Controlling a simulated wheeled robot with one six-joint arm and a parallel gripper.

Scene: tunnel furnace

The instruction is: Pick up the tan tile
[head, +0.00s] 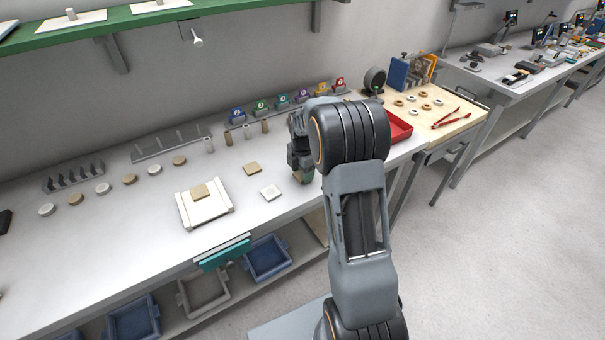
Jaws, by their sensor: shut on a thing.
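My gripper (300,172) is low over the table, to the right of the loose tiles. It is shut on a tan tile (298,177), of which only a small part shows below the jaws; the arm hides the rest. I cannot tell whether this tile touches the table. Another tan tile (252,168) lies flat on the table left of my gripper. A further tan piece (201,190) lies on a white square tray (208,213).
A white tile (270,192) lies in front of my gripper. Round discs (103,188), small cylinders and coloured numbered holders (283,102) stand behind and to the left. A red tray (398,128) is right of my arm. Bins (266,257) sit below the table.

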